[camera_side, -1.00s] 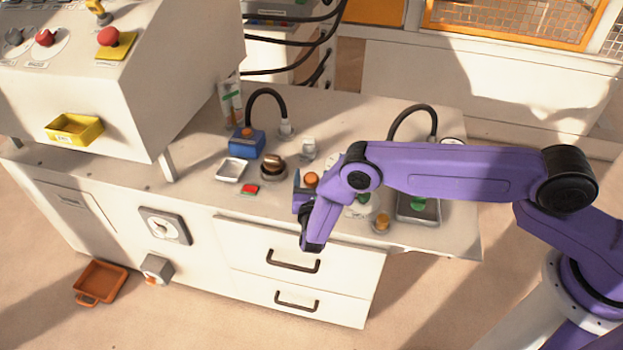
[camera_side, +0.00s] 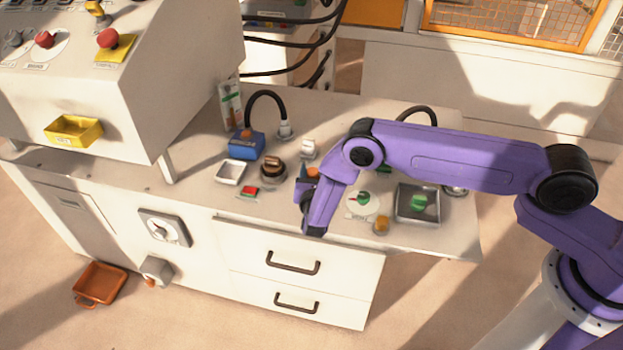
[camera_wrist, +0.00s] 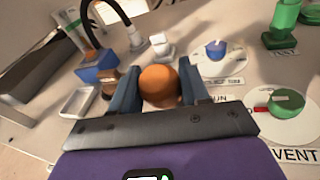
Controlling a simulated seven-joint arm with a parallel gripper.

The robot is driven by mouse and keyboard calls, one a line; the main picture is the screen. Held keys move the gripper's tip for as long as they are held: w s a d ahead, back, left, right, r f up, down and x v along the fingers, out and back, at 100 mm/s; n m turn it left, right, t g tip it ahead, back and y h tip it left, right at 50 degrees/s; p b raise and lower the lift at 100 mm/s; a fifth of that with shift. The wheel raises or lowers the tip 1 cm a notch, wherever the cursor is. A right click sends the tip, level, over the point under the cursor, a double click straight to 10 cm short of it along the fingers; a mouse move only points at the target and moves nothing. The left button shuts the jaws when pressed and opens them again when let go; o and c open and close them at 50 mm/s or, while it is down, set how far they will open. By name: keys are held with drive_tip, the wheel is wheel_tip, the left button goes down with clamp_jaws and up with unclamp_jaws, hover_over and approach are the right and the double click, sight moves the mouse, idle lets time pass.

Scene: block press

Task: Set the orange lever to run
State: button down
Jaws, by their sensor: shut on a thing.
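The orange lever's round knob (camera_wrist: 159,84) sits between the two blue fingers of my gripper (camera_wrist: 160,92) in the wrist view. My gripper is shut on it. In the side view the orange knob (camera_side: 313,171) shows just past the fingers, near the bench's front middle. The lever's shaft and base are hidden by the knob and my gripper. A partly covered label (camera_wrist: 217,98) ending in "UN" lies just right of the fingers in the wrist view.
A disc with a green knob (camera_wrist: 287,101), labelled "VENT", and a disc with a blue knob (camera_wrist: 215,49) lie to the right. A grey tray (camera_side: 404,216) holds a green block.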

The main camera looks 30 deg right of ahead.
drive_tip(key=w+d+m+g+y, duration=0.1)
drive_tip(key=w+d+g+y, duration=0.2)
drive_tip(key=w+d, duration=0.3)
drive_tip(key=shift+f+g, duration=0.3)
drive_tip(key=shift+g, duration=0.4)
drive_tip(key=shift+w+d, duration=0.1)
drive_tip(key=c, duration=0.6)
unclamp_jaws()
drive_tip(key=v, duration=1.7)
drive_tip(key=shift+s, duration=0.3)
